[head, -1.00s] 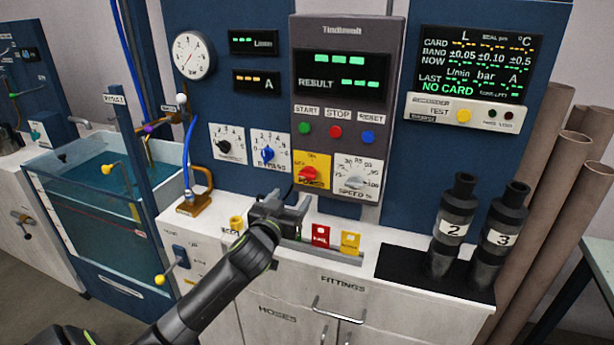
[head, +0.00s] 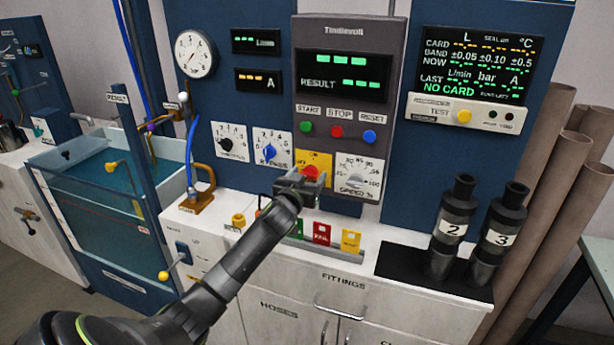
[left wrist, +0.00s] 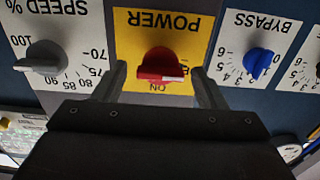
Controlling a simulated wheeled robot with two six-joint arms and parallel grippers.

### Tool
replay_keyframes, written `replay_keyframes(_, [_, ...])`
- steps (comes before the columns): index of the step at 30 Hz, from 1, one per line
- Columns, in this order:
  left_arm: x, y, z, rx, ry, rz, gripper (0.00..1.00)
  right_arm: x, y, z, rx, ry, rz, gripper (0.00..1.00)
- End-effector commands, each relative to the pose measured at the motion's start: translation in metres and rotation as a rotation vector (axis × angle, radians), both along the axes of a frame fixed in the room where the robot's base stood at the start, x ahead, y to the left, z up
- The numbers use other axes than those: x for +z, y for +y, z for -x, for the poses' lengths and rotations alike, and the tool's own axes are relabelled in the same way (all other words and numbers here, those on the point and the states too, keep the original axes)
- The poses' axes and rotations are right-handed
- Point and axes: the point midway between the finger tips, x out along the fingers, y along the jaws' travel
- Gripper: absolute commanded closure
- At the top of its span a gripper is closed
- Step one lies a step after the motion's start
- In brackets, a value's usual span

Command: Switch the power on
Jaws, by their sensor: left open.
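The power switch is a red rotary knob (head: 309,171) on a yellow plate (head: 319,158), at the bottom left of the grey control column. My left gripper (head: 305,180) is in front of it and hides part of the knob and plate. In the left wrist view, which shows the panel upside down, the red knob (left wrist: 157,65) lies between the two fingers of my open left gripper (left wrist: 160,82), with a gap on each side. The word ON shows on the plate by the knob. I cannot tell whether the fingers reach past the knob's face. My right gripper is not in view.
The grey speed dial (head: 355,180) and the blue bypass dial (head: 269,152) flank the switch closely. Below are a worktop with coloured tags (head: 321,233) and two black cylinders (head: 455,225) at the right. A water tank (head: 95,205) stands at the left.

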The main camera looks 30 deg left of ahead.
Motion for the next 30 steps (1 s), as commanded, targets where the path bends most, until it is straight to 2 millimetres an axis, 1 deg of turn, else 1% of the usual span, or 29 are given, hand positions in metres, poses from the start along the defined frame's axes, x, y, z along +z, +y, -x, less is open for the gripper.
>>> replay_keyframes(6, [0.0000, -0.0001, -0.0002, 0.000, 0.000, 0.000, 0.35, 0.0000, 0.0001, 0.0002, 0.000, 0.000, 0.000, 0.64])
replay_keyframes(7, [0.0000, -0.0002, -0.0001, 0.000, 0.000, 0.000, 0.37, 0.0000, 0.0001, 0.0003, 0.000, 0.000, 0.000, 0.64])
replay_keyframes(15, [-0.0001, -0.0002, 0.0000, 0.000, 0.000, 0.000, 0.72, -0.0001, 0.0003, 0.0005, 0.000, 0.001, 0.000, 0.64])
replay_keyframes(17, [-0.0001, -0.0003, 0.0000, -0.001, 0.000, 0.000, 0.79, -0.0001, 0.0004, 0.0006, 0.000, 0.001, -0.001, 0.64])
replay_keyframes(23, [0.0001, -0.0003, 0.0000, -0.001, 0.003, -0.013, 0.79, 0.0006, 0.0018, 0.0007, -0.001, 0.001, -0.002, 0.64])
replay_keyframes(30, [0.0011, -0.0006, -0.0001, 0.000, 0.024, -0.103, 0.79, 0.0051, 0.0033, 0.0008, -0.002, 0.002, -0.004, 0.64])
